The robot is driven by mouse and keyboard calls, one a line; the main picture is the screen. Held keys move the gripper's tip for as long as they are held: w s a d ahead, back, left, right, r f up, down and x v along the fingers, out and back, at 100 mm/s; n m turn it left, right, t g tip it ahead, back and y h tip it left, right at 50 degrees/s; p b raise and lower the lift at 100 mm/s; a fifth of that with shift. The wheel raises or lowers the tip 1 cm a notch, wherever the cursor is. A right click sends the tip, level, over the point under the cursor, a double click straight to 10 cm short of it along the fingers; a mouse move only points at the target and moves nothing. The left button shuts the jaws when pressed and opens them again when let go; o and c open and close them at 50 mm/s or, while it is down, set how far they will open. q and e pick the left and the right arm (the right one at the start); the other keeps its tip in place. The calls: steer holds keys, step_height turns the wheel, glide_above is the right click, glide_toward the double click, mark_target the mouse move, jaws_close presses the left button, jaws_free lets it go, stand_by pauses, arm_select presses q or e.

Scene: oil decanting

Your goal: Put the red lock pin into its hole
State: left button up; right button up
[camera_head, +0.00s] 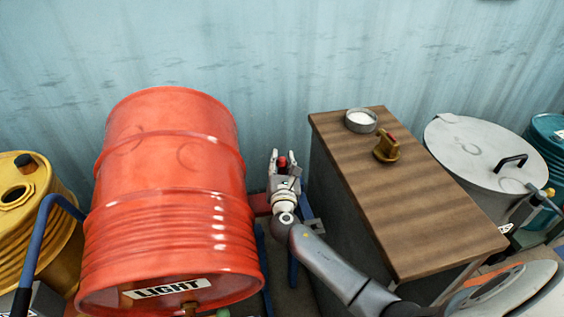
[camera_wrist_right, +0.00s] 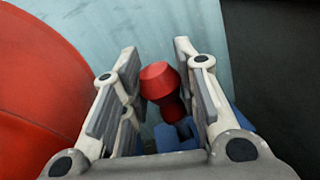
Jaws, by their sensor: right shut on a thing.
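The red lock pin (camera_head: 282,161) is a small knobbed piece between the fingers of my right gripper (camera_head: 284,168). The right wrist view shows the pin (camera_wrist_right: 162,85) between the two finger pads, knob end toward the camera. The gripper is shut on it, in the gap between the red drum (camera_head: 165,190) and the wooden-topped cabinet. A blue frame part (camera_wrist_right: 178,136) shows just below the pin in the wrist view. The pin's lower end is hard to make out there, and I cannot see its hole. My left gripper is out of view.
The cabinet (camera_head: 420,220) to the right of my gripper carries a round metal dish (camera_head: 361,120) and a brass fitting (camera_head: 385,150). A grey lidded drum (camera_head: 475,155) stands further right. A yellow drum (camera_head: 30,200) is at the far left. The gap around my gripper is narrow.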

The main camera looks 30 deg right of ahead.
mark_target(282, 172)
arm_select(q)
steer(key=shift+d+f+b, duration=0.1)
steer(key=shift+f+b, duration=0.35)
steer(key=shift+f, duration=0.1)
arm_select(e)
steer(key=shift+f, duration=0.65)
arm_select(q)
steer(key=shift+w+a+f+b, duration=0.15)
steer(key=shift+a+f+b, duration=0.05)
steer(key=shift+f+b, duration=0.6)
arm_select(e)
steer(key=shift+f, duration=0.95)
steer(key=o, duration=1.1)
steer(key=shift+v, duration=4)
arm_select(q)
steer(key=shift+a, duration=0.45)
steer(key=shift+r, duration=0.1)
